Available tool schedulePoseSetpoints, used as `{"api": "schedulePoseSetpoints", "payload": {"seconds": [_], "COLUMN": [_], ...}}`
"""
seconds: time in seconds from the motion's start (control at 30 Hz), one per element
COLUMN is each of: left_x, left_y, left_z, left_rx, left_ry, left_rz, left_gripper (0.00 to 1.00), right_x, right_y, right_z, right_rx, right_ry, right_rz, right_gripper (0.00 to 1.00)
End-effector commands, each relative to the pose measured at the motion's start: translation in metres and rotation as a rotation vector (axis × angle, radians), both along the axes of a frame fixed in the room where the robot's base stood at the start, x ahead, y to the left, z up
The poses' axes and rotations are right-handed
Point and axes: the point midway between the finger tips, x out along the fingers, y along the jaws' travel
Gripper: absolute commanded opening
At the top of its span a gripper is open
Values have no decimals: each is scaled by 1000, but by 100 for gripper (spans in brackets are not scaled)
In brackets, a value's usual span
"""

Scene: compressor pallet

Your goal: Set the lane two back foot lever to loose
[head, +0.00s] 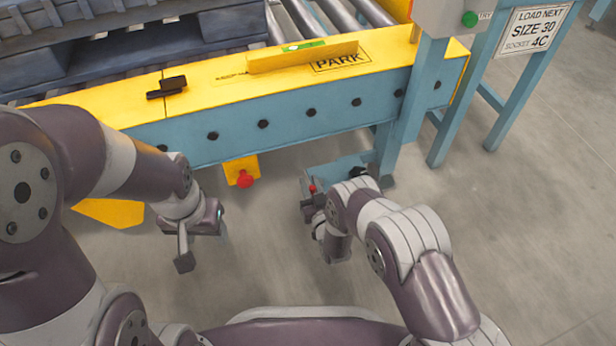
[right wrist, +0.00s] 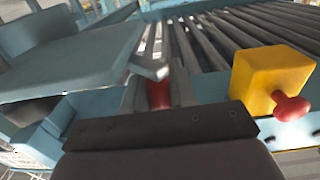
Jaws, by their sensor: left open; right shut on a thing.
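A red lever knob (head: 312,188) shows low by the foot of the blue post, next to a small blue bracket (head: 342,168). My right gripper (head: 314,203) is at this knob. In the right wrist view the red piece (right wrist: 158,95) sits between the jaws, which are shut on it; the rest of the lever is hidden. No lane label on it can be read. My left gripper (head: 203,240) is open and empty, left of the lever and below the conveyor frame. A yellow block (head: 241,168) with a red knob (head: 245,180) hangs under the frame between my grippers.
The blue and yellow conveyor frame (head: 290,125) spans above both grippers. On its top lie a yellow bar (head: 302,58) and a black piece (head: 168,88). A blue post (head: 410,105) stands just right of my right gripper.

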Motion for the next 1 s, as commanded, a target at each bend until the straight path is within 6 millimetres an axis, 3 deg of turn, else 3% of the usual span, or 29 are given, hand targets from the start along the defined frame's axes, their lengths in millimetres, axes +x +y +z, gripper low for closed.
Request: {"api": "schedulePoseSetpoints", "payload": {"seconds": [0.3, 0.7, 1.0], "left_x": [0, 0, 0], "left_y": [0, 0, 0], "left_z": [2, -21, -34], "left_rx": [0, 0, 0], "left_ry": [0, 0, 0], "left_rz": [0, 0, 0], "left_gripper": [55, 55, 55], "right_x": [-5, -9, -10], "right_y": [-12, -22, -27], "right_z": [-2, -4, -3], "right_rx": [-3, -4, -4], "right_ry": [-1, -3, -2], "right_rz": [288, 621, 762], "right_gripper": [0, 0, 0]}}
